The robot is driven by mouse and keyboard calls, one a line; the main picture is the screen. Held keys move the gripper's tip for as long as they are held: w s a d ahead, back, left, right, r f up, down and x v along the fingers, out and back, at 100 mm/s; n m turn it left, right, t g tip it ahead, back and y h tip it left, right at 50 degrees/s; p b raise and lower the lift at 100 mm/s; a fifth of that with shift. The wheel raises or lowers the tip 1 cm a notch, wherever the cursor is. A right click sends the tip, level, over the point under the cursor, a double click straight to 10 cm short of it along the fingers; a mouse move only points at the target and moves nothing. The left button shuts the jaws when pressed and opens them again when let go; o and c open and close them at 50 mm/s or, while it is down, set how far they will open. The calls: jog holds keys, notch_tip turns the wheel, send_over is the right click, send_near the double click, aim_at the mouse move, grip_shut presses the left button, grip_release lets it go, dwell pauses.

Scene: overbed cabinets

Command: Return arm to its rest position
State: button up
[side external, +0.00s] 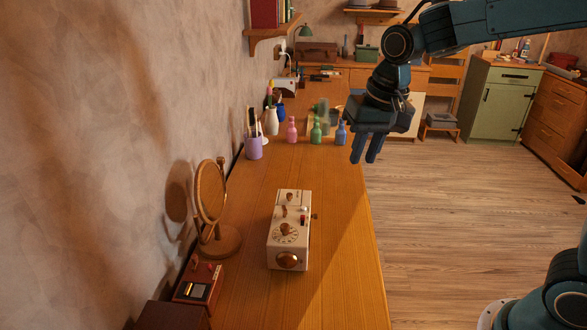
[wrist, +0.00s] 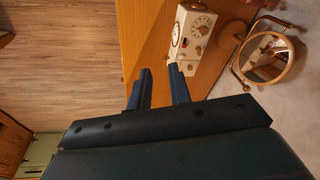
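My gripper (side external: 364,158) hangs in the air near the right edge of the wooden table (side external: 340,220), fingers pointing down. In the wrist view its two blue fingers (wrist: 159,72) stand apart with nothing between them, so it is open and empty. A white box-like device with dials and knobs (side external: 288,240) stands on the table, apart from the gripper; it also shows in the wrist view (wrist: 192,42).
A round mirror on a stand (side external: 210,190) and a red-brown box (side external: 199,282) are at the table's left. A purple cup (side external: 254,148) and pink (side external: 292,130), green (side external: 316,131) and blue bottles (side external: 341,132) stand farther back. The floor (side external: 440,220) to the right is clear.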

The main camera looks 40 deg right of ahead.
jog(key=s+d+r+n+t, duration=0.1)
jog(key=s+n, duration=0.1)
jog(key=s, duration=0.8)
jog(key=s+d+n+t, duration=0.1)
jog(key=s+n+t, duration=0.1)
jog(key=s, duration=0.7)
jog(key=shift+s+d+r+n, duration=0.3)
jog(key=shift+s+r+n, duration=0.1)
jog(key=shift+n, duration=0.1)
